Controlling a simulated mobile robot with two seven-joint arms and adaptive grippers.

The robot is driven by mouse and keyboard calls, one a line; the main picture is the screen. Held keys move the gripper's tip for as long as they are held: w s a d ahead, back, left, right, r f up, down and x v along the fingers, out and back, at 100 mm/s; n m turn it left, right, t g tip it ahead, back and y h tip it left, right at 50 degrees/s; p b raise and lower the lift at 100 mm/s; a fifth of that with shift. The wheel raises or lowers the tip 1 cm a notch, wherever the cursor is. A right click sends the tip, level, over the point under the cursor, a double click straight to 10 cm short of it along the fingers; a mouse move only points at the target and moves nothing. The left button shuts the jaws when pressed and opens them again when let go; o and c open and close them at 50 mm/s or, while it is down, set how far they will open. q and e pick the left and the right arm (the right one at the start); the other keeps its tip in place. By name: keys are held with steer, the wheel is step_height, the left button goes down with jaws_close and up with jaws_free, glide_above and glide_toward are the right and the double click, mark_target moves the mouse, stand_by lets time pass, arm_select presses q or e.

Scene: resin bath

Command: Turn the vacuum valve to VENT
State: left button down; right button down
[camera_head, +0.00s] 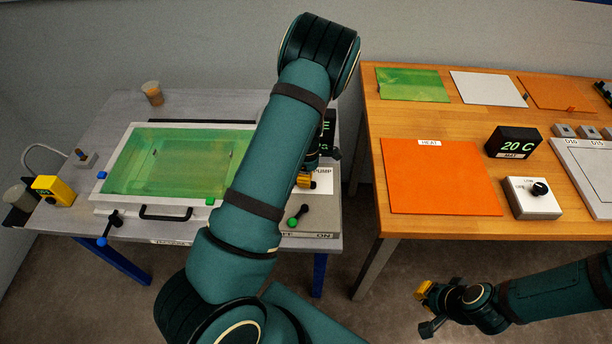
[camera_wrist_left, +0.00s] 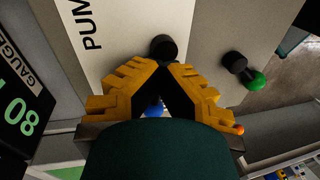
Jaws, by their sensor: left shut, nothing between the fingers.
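My left gripper (camera_head: 306,181) is over the pump panel beside the PUMP label, partly hidden by my left arm. In the left wrist view its yellow fingers (camera_wrist_left: 165,70) are shut and empty, with the tips close to a black round knob (camera_wrist_left: 163,46). I cannot tell if they touch it. A blue part (camera_wrist_left: 153,107) shows behind the fingers. No VENT marking is readable, so I cannot tell which control is the vacuum valve. A lever with a blue ball (camera_head: 103,240) is at the chamber's front left. My right gripper (camera_head: 428,308) is low at the right; its jaws are unclear.
A green-balled lever (camera_head: 292,221) sits in front on the pump panel; the gauge (camera_wrist_left: 22,112) reads 80. The chamber (camera_head: 110,200) with a green window stands left of my arm. A wooden table (camera_head: 460,130) with a HEAT mat (camera_head: 430,180) is to the right.

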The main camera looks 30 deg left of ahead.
arm_select(q)
steer(key=shift+s+d+f+n, duration=0.2)
steer(key=shift+s+n, duration=0.2)
steer(key=shift+n, duration=0.3)
steer(key=shift+p, duration=0.3)
steer(key=c, duration=1)
jaws_free()
steer(key=shift+w, duration=0.1)
steer(key=shift+w+a, duration=0.1)
steer(key=shift+r, duration=0.1)
steer(key=shift+w+r, duration=0.15)
steer(key=shift+r, duration=0.4)
steer(key=r, duration=0.3)
steer(key=w+a+r, duration=0.1)
steer(key=r, duration=0.6)
steer(key=shift+w+a+r, duration=0.15)
steer(key=shift+w+r, duration=0.15)
steer(key=shift+w, duration=0.05)
